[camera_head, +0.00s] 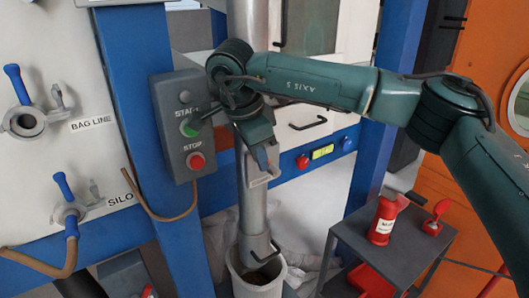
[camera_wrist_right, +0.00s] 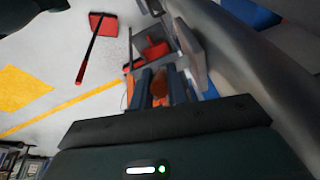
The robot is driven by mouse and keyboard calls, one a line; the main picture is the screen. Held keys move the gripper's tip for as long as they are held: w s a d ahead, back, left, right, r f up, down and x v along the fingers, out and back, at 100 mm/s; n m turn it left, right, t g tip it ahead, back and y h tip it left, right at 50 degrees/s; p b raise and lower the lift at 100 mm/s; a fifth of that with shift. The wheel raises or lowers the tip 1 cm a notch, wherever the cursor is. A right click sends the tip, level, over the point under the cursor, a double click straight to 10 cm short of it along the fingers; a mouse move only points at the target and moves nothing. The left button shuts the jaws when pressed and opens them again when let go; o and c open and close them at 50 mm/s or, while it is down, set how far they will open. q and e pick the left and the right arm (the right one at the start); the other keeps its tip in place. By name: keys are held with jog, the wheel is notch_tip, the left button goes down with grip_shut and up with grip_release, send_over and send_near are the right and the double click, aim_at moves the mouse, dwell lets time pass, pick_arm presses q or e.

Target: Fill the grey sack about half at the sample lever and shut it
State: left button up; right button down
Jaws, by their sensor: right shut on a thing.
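My right gripper (camera_head: 266,160) is at the front of the grey vertical pipe (camera_head: 252,215), just above a small label plate whose words I cannot read. In the right wrist view its two fingers (camera_wrist_right: 160,88) are shut on an orange-brown piece (camera_wrist_right: 160,80), apparently the handle of the sample lever. The rest of the lever is hidden by the gripper. At the pipe's foot stands a light grey, open-topped round container (camera_head: 257,287) with something dark inside. I cannot tell whether it is the grey sack. My left gripper is not in view.
A start/stop box (camera_head: 183,125) is on the blue post left of the pipe. A grey cart (camera_head: 405,235) at the right carries a red labelled container (camera_head: 385,220) and a red scoop-like thing (camera_head: 434,220). Blue-handled valves (camera_head: 22,105) are at the left.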

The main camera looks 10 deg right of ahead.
jog(key=c, duration=1.4)
grip_release()
jog(key=shift+o, duration=0.2)
jog(key=v, duration=1.3)
jog(key=shift+a, duration=0.15)
